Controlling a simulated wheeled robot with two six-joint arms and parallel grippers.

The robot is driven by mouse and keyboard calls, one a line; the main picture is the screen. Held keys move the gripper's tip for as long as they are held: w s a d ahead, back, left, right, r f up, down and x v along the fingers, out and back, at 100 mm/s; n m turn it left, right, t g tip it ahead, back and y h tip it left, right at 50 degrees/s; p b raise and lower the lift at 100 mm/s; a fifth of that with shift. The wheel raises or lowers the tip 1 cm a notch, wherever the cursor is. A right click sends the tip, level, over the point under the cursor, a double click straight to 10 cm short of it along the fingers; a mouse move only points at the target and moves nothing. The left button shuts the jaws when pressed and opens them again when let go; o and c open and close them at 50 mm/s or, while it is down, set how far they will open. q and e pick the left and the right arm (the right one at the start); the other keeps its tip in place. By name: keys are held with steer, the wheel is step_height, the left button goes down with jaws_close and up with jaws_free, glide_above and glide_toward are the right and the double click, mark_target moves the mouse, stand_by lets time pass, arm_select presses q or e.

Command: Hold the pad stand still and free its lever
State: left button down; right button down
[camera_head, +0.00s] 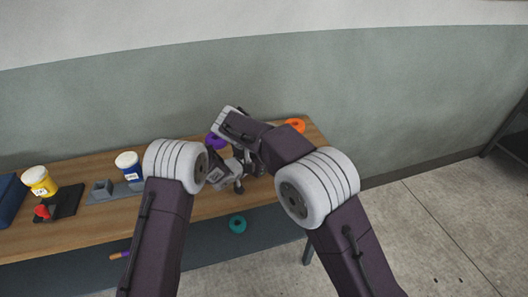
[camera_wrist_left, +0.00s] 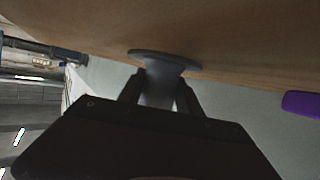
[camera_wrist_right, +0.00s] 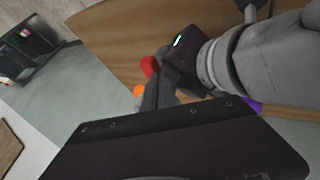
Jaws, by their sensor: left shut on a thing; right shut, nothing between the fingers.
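In the left wrist view my left gripper (camera_wrist_left: 160,88) is shut on a grey post below a grey round plate (camera_wrist_left: 165,56), which looks like part of the pad stand. In the right wrist view my right gripper (camera_wrist_right: 157,88) is shut and empty, its fingers close to a red rounded part (camera_wrist_right: 150,66). I cannot tell whether that red part is the lever or whether the fingers touch it. In the head view both grippers meet near the table's right part (camera_head: 240,180), and my arms hide most of the stand.
In the head view an orange ring (camera_head: 295,125) and a purple ring (camera_head: 214,142) lie on the wooden table. A yellow tub (camera_head: 40,182), a blue-and-white tub (camera_head: 128,165) and a red piece (camera_head: 42,211) on a black base stand left.

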steer(key=shift+d+n+y, duration=0.3)
steer(key=shift+d+n, duration=0.2)
steer(key=shift+n, duration=0.1)
steer(key=shift+d+n+t+y, duration=0.4)
steer(key=shift+d+n+y, duration=0.3)
steer(key=shift+d+n, duration=0.3)
steer(key=shift+w+d, duration=0.25)
steer(key=shift+d, duration=0.3)
steer(key=shift+w+d, duration=0.25)
steer(key=shift+d, duration=0.25)
steer(key=shift+a, duration=0.15)
steer(key=shift+w+a, duration=0.15)
steer(key=shift+a, duration=0.5)
